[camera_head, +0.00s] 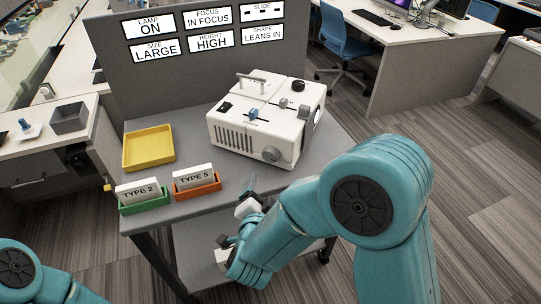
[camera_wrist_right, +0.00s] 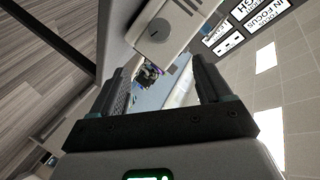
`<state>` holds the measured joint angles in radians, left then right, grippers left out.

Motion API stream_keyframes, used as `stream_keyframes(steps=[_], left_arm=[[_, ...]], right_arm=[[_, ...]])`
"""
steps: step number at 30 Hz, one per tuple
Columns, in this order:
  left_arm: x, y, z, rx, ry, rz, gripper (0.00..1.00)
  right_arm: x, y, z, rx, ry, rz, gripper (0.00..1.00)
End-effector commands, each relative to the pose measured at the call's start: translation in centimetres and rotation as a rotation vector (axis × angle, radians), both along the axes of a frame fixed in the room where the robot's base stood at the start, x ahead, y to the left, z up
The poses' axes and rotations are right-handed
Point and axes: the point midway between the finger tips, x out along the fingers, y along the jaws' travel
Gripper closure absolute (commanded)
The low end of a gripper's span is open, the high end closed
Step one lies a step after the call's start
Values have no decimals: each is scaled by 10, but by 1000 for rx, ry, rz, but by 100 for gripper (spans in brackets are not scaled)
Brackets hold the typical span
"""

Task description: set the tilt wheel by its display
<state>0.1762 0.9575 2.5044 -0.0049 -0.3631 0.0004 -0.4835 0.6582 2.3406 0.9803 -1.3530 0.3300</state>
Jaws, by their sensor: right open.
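A white projector-like device (camera_head: 265,121) sits on a grey cart top. A grey round wheel (camera_head: 271,154) is on its near side, low at the right; I cannot tell for sure that it is the tilt wheel. A round grey disc (camera_wrist_right: 157,31) shows on the device in the right wrist view. The HEIGHT display (camera_head: 212,40) reads HIGH, and the SHAPE display (camera_head: 262,33) reads LEANS IN. My right gripper (camera_head: 250,188) is below and left of the wheel, near the cart's front edge. In the wrist view its fingers (camera_wrist_right: 165,90) are apart, with nothing held. My left gripper is outside the view.
A yellow tray (camera_head: 124,153), a green holder (camera_head: 146,206) with a TYPE 2 card and an orange holder (camera_head: 197,190) with a TYPE 5 card stand left of the device. A grey panel (camera_head: 190,84) rises behind. Some cart top is bare before the device.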

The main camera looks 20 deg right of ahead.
Motion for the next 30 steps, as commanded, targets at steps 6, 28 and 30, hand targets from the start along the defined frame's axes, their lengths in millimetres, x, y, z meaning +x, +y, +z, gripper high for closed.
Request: stream_keyframes(steps=[6, 28, 30], left_arm=[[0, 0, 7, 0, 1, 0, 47], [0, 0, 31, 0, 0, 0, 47], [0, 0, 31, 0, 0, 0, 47]], right_arm=[[26, -10, -8, 0, 1, -1, 22], [144, -62, -45, 0, 1, 3, 22], [146, -62, -46, 0, 0, 3, 22]])
